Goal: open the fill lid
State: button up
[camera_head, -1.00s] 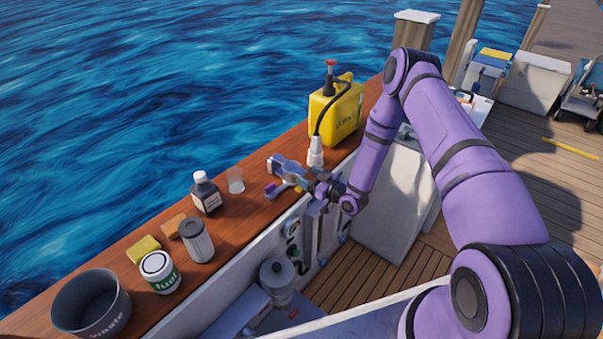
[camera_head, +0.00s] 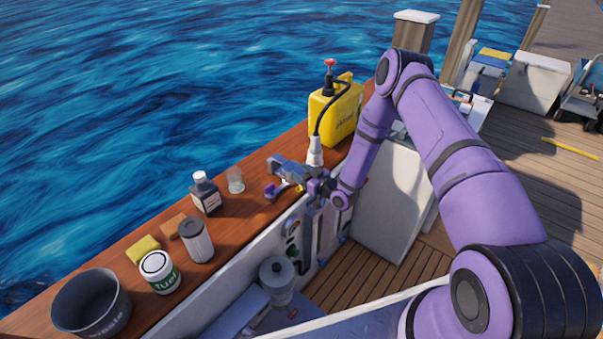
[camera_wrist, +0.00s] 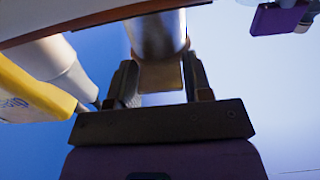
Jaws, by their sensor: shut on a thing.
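My gripper (camera_wrist: 160,88) is shut on a small tan tab (camera_wrist: 161,76) in the wrist view. The tab sits at the end of a silver cylinder (camera_wrist: 158,35), which seems to be the fill lid, but I cannot tell for certain. The fill opening is hidden from both views.
A yellow jug (camera_head: 337,112) with a black hose and white nozzle (camera_head: 315,152) stands close to my gripper. A small purple piece (camera_head: 271,191) lies left.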

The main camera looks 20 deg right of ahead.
jog(key=shift+w+a+r, duration=0.1)
jog(key=shift+w+r, duration=0.1)
jog(key=shift+r, duration=0.15)
